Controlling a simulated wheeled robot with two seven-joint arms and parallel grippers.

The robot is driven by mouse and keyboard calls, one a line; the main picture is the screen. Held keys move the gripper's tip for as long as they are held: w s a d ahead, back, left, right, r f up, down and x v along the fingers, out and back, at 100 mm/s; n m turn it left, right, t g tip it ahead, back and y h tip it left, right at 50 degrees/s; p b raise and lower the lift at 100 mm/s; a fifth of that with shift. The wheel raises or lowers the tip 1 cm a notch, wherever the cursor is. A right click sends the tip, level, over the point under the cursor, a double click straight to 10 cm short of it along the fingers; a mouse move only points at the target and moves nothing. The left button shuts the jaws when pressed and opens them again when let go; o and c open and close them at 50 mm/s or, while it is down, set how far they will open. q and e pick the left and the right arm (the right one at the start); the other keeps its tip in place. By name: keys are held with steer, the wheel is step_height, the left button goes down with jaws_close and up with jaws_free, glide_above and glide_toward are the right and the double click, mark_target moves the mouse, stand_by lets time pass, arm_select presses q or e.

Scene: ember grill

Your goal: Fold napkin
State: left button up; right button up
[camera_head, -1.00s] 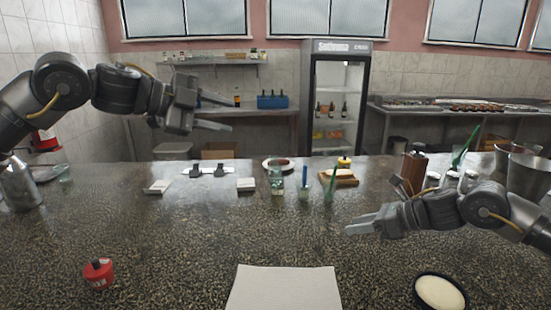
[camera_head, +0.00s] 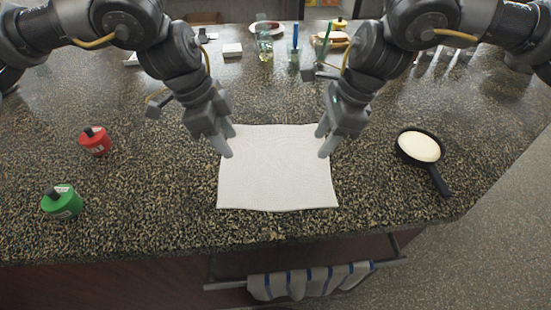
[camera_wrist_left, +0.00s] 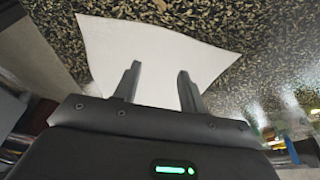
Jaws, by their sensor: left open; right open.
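A white napkin (camera_head: 276,175) lies flat and unfolded on the speckled dark counter, roughly square. My left gripper (camera_head: 222,146) points down at the napkin's far left corner, its fingers apart and empty. My right gripper (camera_head: 328,144) is at the far right corner in the same way, open and empty. In the left wrist view, the napkin (camera_wrist_left: 150,55) spreads beyond the open fingers of my left gripper (camera_wrist_left: 158,80). I cannot tell whether the fingertips touch the cloth.
A red container (camera_head: 95,142) and a green one (camera_head: 62,203) stand to the left. A black pan (camera_head: 436,178) with pale contents is at right. A striped towel (camera_head: 310,281) hangs on a rail below the counter edge. Glasses (camera_head: 265,45) stand at the back.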

mark_target(235, 161)
arm_select(q)
steer(key=shift+f, duration=2.15)
arm_select(e)
steer(key=shift+f, duration=2.15)
arm_select(q)
steer(key=shift+f, duration=0.15)
arm_select(e)
steer(key=shift+f, duration=0.15)
arm_select(q)
jaws_close()
arm_select(e)
jaws_close()
